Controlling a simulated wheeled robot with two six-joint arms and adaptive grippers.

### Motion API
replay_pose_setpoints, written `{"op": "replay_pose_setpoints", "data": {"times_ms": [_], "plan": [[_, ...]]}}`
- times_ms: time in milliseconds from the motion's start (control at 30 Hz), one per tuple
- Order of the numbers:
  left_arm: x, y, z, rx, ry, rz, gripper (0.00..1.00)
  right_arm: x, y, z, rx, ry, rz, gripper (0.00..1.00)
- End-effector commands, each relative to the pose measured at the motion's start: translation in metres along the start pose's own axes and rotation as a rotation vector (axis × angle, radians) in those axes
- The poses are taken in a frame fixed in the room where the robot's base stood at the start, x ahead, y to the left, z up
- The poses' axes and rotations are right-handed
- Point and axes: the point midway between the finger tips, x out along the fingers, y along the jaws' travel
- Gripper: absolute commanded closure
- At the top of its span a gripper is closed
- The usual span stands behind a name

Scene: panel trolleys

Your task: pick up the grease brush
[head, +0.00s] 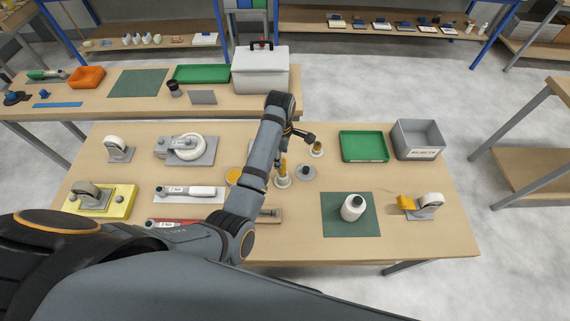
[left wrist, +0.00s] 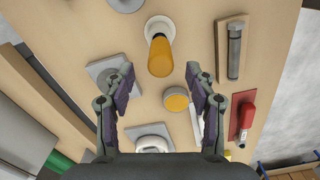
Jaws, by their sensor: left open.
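What appears to be the grease brush (head: 283,168) stands upright in the middle of the near table, its amber handle rising from a round white holder (head: 282,183). In the left wrist view the amber handle (left wrist: 160,57) is seen from above, with the white holder (left wrist: 157,26) behind it. The bristles are hidden. My left gripper (head: 302,136) is above the table near the handle. In the left wrist view the left gripper (left wrist: 161,82) is open and empty, and the handle shows beyond and between its fingertips. My right gripper is not in view.
Close by are a yellow-topped tin (left wrist: 176,99), a grey plate (left wrist: 106,70), a grey disc (head: 306,172) and a tool on a wooden block (left wrist: 234,48).

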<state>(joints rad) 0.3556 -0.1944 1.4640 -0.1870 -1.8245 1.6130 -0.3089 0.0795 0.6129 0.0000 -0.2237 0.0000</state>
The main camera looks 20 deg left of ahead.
Motion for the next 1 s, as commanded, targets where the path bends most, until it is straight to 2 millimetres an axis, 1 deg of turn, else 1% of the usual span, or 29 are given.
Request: {"op": "replay_pose_setpoints", "data": {"times_ms": [33, 100, 167, 267, 367, 433, 500, 567, 600, 700, 800, 933, 967, 1000], "plan": [[0.008, -0.001, 0.0, 0.001, 0.001, -0.003, 0.44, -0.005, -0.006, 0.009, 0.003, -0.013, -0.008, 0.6], [0.019, -0.001, -0.001, 0.002, 0.001, -0.003, 0.44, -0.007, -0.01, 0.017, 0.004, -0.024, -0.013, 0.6], [0.027, -0.001, 0.0, 0.002, 0.0, -0.001, 0.44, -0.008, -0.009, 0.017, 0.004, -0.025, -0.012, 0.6], [0.032, 0.0, 0.0, 0.002, 0.0, 0.002, 0.44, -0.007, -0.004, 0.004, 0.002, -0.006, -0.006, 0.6], [0.034, -0.001, 0.0, 0.002, 0.0, 0.001, 0.44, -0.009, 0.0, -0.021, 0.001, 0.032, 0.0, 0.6], [0.04, -0.004, 0.0, 0.002, 0.001, -0.001, 0.44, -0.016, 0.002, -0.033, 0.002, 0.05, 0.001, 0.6], [0.052, -0.007, 0.0, 0.002, 0.001, -0.003, 0.44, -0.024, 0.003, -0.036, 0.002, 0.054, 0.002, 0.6], [0.063, -0.01, 0.001, 0.002, 0.002, -0.003, 0.44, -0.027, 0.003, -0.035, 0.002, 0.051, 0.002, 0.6], [0.071, -0.009, 0.0, 0.002, 0.002, 0.0, 0.44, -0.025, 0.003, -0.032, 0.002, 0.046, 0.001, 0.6], [0.082, -0.008, 0.0, 0.002, 0.002, 0.002, 0.44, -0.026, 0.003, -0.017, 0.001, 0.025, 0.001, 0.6], [0.085, -0.008, 0.0, 0.001, 0.001, 0.003, 0.44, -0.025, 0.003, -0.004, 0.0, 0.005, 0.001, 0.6], [0.085, -0.008, 0.0, 0.001, 0.001, 0.003, 0.44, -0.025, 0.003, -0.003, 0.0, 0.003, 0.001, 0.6], [0.085, -0.008, 0.0, 0.001, 0.001, 0.003, 0.47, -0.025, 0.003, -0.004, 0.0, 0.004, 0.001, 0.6], [0.085, -0.008, 0.0, 0.002, 0.001, 0.003, 0.53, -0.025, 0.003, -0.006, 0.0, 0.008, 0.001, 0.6]]}}
